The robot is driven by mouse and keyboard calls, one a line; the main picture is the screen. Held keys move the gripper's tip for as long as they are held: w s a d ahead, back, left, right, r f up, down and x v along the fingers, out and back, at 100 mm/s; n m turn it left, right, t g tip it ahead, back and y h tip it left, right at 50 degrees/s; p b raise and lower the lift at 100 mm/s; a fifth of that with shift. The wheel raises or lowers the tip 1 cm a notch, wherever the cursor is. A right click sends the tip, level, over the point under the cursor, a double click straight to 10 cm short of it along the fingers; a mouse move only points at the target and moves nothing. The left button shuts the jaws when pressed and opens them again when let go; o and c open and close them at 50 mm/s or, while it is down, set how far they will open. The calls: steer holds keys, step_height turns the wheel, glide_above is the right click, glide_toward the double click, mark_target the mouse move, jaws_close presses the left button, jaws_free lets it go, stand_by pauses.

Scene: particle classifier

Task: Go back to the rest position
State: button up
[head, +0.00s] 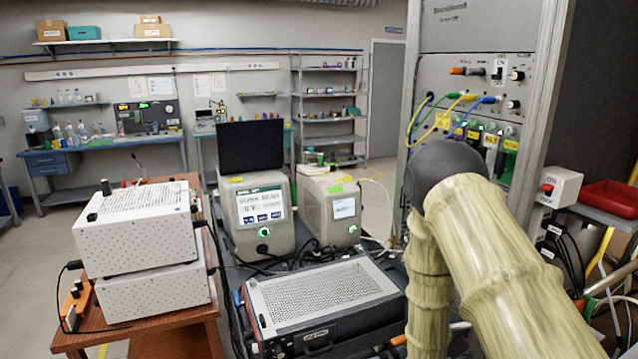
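My arm shows at the right of the head view as two pale yellow-green links meeting at a dark rounded elbow. The elbow is raised in front of the grey rack panel (470,50) and hides part of it. Both links run down and out of the bottom of the picture. My gripper is not in view, so what it holds, if anything, cannot be seen.
Two stacked white boxes (140,228) stand on a wooden table at left. Two beige instruments (262,236), a dark screen (250,146) and a perforated-top unit (325,290) fill the middle. A red tray (608,198) and cables lie at right. Open floor shows at far left.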

steer(key=s+a+f+g+y+b, duration=0.1)
steer(key=s+a+f+g+y, duration=0.3)
steer(key=s+f, duration=0.75)
steer(key=s+a+f+g+y+b, duration=0.1)
steer(key=s+a+f+y+b, duration=0.15)
steer(key=s+a+f, duration=0.85)
steer(key=s+r+m+g+y, duration=0.1)
steer(key=s+g+y, duration=0.2)
steer(key=s, duration=1.4)
steer(key=shift+d+r+g, duration=0.25)
steer(key=shift+d+g, duration=0.05)
steer(key=shift+d, duration=0.15)
